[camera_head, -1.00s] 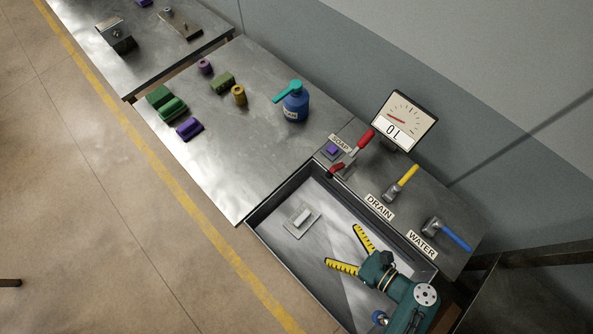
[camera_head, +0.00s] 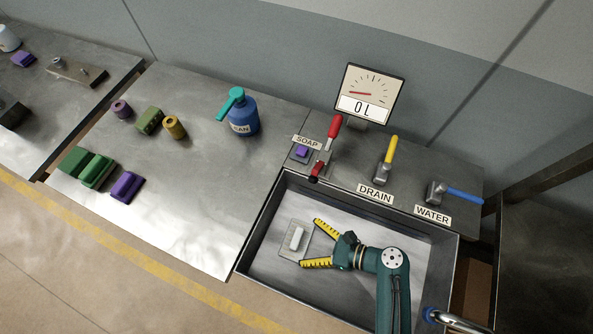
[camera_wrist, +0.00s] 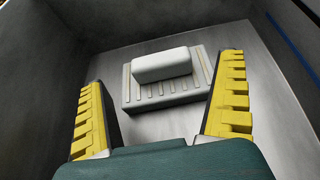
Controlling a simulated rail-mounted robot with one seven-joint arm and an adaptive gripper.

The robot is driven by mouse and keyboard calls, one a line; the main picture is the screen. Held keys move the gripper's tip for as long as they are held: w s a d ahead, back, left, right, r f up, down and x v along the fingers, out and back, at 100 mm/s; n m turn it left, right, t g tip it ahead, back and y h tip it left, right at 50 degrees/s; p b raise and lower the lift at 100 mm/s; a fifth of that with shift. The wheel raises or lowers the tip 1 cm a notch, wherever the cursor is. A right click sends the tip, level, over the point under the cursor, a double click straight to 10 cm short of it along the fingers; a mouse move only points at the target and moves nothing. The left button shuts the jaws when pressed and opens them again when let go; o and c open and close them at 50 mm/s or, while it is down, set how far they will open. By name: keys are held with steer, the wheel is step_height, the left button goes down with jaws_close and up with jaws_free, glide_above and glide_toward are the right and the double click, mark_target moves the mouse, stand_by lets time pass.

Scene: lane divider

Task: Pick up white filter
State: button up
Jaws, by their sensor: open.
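The white filter (camera_head: 297,238) is a small rounded white block. It lies on a pale ribbed plate (camera_head: 286,249) in the left part of the metal sink. In the wrist view the filter (camera_wrist: 161,64) sits across the far part of the plate (camera_wrist: 150,98), ahead of my gripper. My gripper (camera_head: 312,242) is inside the sink with its two yellow, toothed fingers spread. In the wrist view, my gripper's fingers (camera_wrist: 160,108) stand left and right of the plate, apart from the filter.
The sink's walls (camera_head: 262,222) surround my gripper. Behind it are a red lever (camera_head: 334,127), a yellow drain lever (camera_head: 391,150), a blue water lever (camera_head: 463,196) and a gauge (camera_head: 369,94). A blue can (camera_head: 242,115) and several coloured blocks stand on the left table.

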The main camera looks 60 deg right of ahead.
mark_target(296, 238)
steer(key=b+x, duration=0.1)
steer(key=x, duration=0.3)
steer(key=shift+w+a+f, duration=0.1)
steer(key=shift+w+f, duration=0.05)
steer(key=shift+w, duration=0.1)
steer(key=c, duration=1.2)
steer(key=shift+c, duration=0.2)
